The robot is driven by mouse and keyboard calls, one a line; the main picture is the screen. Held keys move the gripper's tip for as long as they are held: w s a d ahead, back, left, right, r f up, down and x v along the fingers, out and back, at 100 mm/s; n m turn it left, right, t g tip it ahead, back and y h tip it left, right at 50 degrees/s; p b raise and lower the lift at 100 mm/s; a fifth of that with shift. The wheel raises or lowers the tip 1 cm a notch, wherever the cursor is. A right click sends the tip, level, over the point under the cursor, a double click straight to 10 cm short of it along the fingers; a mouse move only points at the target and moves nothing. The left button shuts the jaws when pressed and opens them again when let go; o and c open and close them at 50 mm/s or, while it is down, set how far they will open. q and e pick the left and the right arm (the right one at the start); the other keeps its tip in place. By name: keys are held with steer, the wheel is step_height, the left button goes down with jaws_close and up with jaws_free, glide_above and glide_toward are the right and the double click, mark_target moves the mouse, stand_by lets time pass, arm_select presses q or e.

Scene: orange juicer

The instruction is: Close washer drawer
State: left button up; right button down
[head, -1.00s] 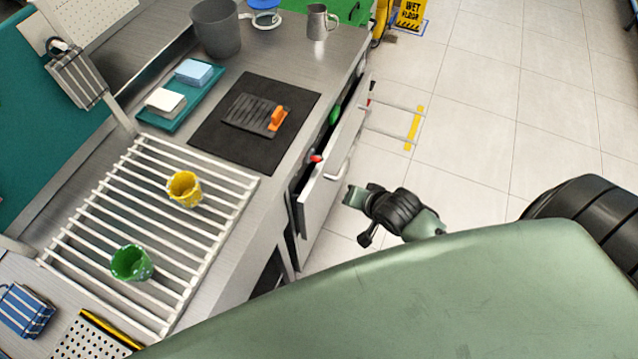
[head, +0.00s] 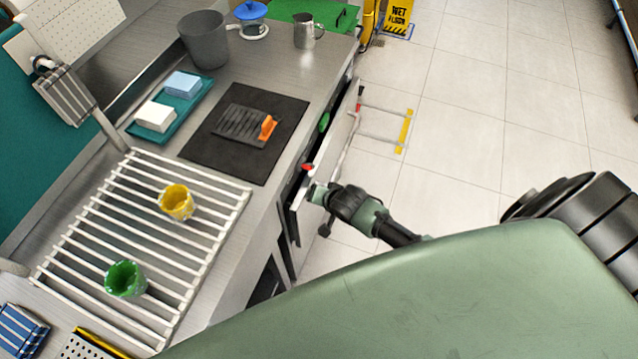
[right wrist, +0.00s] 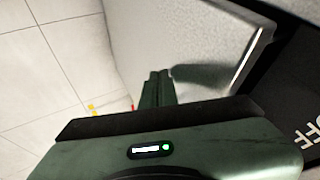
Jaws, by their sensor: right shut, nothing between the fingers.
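The drawer (head: 337,139) under the counter's right edge is pulled out, with a dark gap between its pale front panel and the counter. A green item (head: 324,122) and a red-tipped item (head: 307,167) show inside. My right gripper (head: 316,194) is at the near end of the drawer front, on its outer side. In the right wrist view its shut, empty fingers (right wrist: 160,82) point at the pale panel (right wrist: 205,40) and cast a shadow on it. I cannot tell whether they touch it. My left gripper is not in view.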

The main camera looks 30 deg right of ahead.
mark_target(304, 192)
steer(key=w+a, duration=0.3)
steer(key=shift+w+r+b, duration=0.1)
steer(key=shift+w+b, duration=0.05)
steer(key=shift+b, duration=0.25)
stand_by(0.3)
